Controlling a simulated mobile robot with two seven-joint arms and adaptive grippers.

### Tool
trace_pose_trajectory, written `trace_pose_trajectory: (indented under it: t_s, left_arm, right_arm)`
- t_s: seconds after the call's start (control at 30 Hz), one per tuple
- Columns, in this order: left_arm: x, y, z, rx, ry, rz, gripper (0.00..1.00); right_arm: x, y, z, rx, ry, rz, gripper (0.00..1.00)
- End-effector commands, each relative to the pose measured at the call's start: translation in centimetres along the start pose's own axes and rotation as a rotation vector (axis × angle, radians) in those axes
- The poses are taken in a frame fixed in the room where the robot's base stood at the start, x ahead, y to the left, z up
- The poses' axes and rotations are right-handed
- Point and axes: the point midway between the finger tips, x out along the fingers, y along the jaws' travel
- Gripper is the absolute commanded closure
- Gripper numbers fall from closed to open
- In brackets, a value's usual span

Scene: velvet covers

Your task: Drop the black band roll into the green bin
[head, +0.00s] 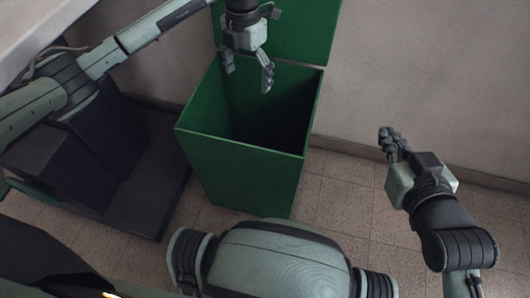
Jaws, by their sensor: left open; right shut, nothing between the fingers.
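The green bin (243,169) stands on the floor ahead of me with its lid (312,30) raised against the wall. Its inside is dark and I see nothing in it. My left gripper (247,80) is above the far part of the bin's opening, pointing down, with its fingers apart and nothing between them. My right gripper (388,135) is to the right of the bin, clear of it, shut and empty. I do not see the black band roll; the bin's floor is too dark to tell what lies there.
A pale surface (45,25) fills the upper left corner. A dark stepped object (85,150) stands left of the bin. The wall (420,80) runs behind the bin, and the tiled floor (335,215) is clear on the right.

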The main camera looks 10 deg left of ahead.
Motion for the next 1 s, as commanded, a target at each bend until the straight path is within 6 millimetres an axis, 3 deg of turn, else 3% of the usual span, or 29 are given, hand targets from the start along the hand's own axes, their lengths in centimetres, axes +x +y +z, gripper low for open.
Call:
trace_pose_trajectory:
  t_s: [0.2, 0.4, 0.6, 1.0]
  left_arm:
    - [-5.0, 0.1, 0.1, 0.0, -0.004, 0.003, 0.13]
    - [-7.9, 0.0, 0.1, 0.0, -0.002, 0.002, 0.13]
    - [-8.8, 0.0, 0.0, -0.001, 0.0, 0.001, 0.13]
    - [-8.8, 0.0, 0.0, 0.0, 0.0, 0.001, 0.13]
  right_arm:
    - [0.0, 0.0, 0.0, 0.0, 0.0, 0.0, 1.0]
    - [0.0, 0.0, 0.0, 0.0, 0.0, 0.0, 1.0]
    - [0.0, 0.0, 0.0, 0.0, 0.001, 0.0, 1.0]
    - [0.0, 0.0, 0.0, 0.0, 0.001, 0.0, 1.0]
